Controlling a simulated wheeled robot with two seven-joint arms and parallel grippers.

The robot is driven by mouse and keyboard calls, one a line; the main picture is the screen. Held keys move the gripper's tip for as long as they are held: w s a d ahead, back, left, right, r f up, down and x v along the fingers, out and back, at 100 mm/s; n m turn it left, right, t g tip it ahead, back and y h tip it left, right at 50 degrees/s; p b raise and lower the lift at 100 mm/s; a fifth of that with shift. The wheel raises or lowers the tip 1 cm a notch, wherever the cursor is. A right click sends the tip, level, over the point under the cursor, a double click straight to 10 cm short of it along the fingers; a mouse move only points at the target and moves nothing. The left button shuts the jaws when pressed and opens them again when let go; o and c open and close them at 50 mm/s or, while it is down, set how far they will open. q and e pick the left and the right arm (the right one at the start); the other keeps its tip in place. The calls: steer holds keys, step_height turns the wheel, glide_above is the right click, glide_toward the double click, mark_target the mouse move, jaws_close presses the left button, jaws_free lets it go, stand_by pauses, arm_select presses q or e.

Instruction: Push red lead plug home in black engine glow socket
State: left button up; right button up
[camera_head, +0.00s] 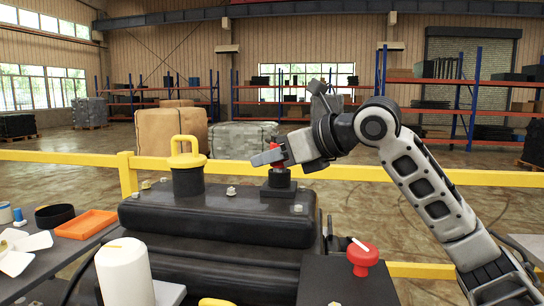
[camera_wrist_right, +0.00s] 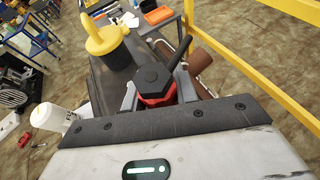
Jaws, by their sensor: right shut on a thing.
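My right gripper (camera_head: 277,154) is shut on the red lead plug (camera_head: 275,147) above the black engine's rear right part. The black glow socket (camera_head: 279,178) stands upright on the engine (camera_head: 215,217), directly under the plug. The plug's lower end meets or nearly meets the socket top; I cannot tell how deep it sits. In the right wrist view the red plug (camera_wrist_right: 158,101) is between the fingers, with a black hexagonal top (camera_wrist_right: 152,77) and a black lead slanting up to the right. The plug hides the socket there. My left gripper does not show.
A black cap with a yellow handle (camera_head: 187,165) stands left of the socket. A red mushroom knob (camera_head: 362,254) is at the front right, a white cylinder (camera_head: 124,272) at the front left. A yellow rail (camera_head: 345,171) runs behind the engine. An orange tray (camera_head: 84,224) lies left.

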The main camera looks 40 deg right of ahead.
steer(key=shift+f, duration=0.45)
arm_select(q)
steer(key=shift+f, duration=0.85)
arm_select(e)
steer(key=shift+r, duration=0.1)
steer(key=o, duration=1.1)
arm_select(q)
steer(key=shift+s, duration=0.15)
arm_select(e)
steer(key=shift+o, duration=0.2)
steer(key=shift+r, duration=0.1)
